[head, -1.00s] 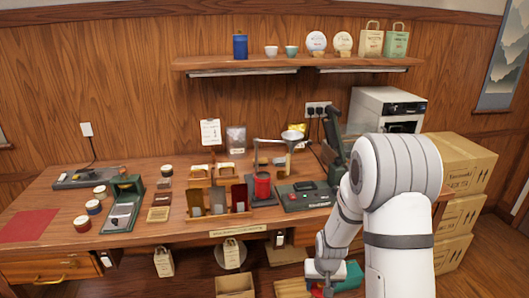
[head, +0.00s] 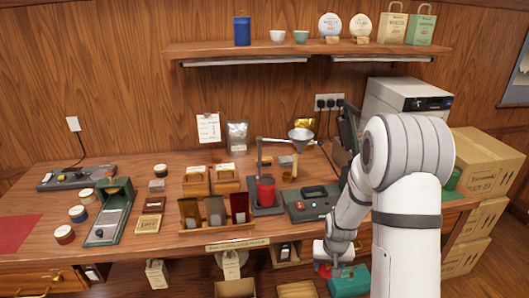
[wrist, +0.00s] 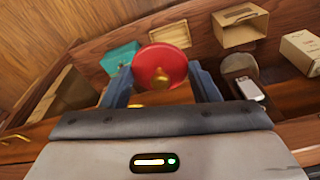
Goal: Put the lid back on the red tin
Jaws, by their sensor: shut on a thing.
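The red tin (head: 266,190) stands upright on the dark base of a small stand on the counter. I cannot make out its inside. The red lid (wrist: 160,62), round with a brass knob, is between the fingers of my gripper (wrist: 161,80) in the wrist view. My gripper is shut on it. In the head view my gripper (head: 327,268) hangs low in front of the counter, below and right of the tin, with a bit of red showing at its fingers.
A teal box (head: 350,282) is close by my gripper, below the counter edge. A funnel (head: 301,135) rises behind. Cardboard boxes (head: 482,190) stack at right.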

